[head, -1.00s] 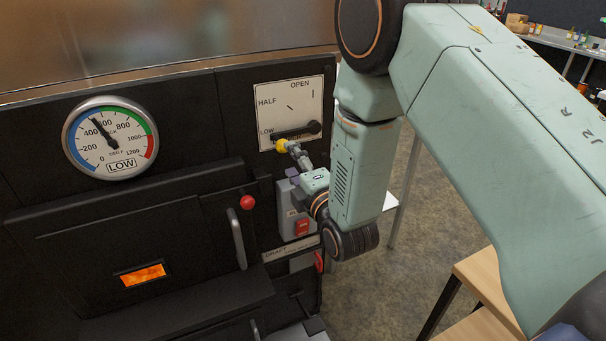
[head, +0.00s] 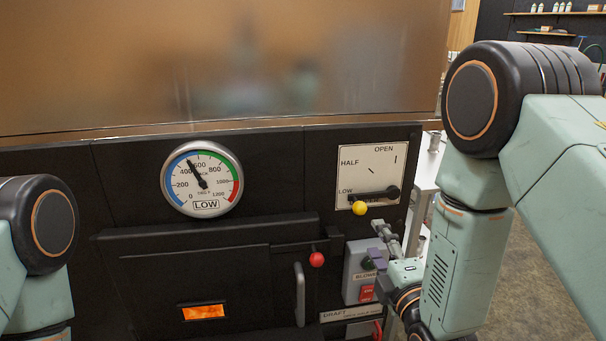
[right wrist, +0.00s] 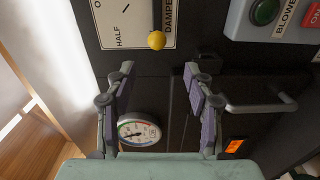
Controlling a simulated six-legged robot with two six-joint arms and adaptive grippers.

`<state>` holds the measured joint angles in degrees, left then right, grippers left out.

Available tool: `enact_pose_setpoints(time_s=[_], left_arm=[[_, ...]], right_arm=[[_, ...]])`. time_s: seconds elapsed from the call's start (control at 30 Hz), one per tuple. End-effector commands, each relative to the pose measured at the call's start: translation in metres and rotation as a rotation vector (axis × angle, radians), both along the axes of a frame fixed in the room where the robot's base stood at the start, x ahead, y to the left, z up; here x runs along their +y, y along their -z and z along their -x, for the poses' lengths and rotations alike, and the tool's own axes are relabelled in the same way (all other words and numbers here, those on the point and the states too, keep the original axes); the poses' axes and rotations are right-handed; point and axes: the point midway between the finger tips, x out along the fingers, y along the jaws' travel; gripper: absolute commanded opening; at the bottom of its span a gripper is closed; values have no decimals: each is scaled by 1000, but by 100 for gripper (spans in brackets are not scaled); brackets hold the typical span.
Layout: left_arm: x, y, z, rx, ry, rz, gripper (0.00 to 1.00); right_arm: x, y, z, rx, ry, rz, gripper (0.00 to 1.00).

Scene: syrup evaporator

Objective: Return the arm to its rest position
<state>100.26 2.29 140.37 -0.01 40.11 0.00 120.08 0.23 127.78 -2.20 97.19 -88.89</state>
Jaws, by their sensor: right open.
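My right gripper (head: 382,242) is open and empty in front of the black evaporator front, below and right of the yellow knob (head: 359,208) in the head view. The knob ends the black damper lever (head: 378,195), which lies nearly level, pointing left near LOW on the white damper plate (head: 350,165). In the right wrist view, the two spread fingers (right wrist: 160,75) have a gap between them, and the yellow knob (right wrist: 156,40) shows beyond the tips, apart from them. My left arm shows at the left edge of the head view; its gripper is out of frame.
The blower box (head: 354,270) with green and red buttons is close behind my right gripper. The fire door's handle (head: 299,295) and red ball (head: 316,259) stick out to its left. The round gauge (head: 202,180) reads LOW. A white table (head: 428,175) stands beyond the evaporator's right side.

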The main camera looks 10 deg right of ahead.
Motion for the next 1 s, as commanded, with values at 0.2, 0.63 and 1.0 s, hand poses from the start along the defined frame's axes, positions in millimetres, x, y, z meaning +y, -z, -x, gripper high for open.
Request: enact_pose_setpoints(time_s=[0.2,0.63,1.0], left_arm=[[0,0,0,0,0,0,40],[0,0,0,0,0,0,40],[0,0,0,0,0,0,40]], right_arm=[[-1,41,9,201,41,-352,53],[-8,203,161,873,650,-1135,53],[-9,262,341,1203,1224,-1218,53]])
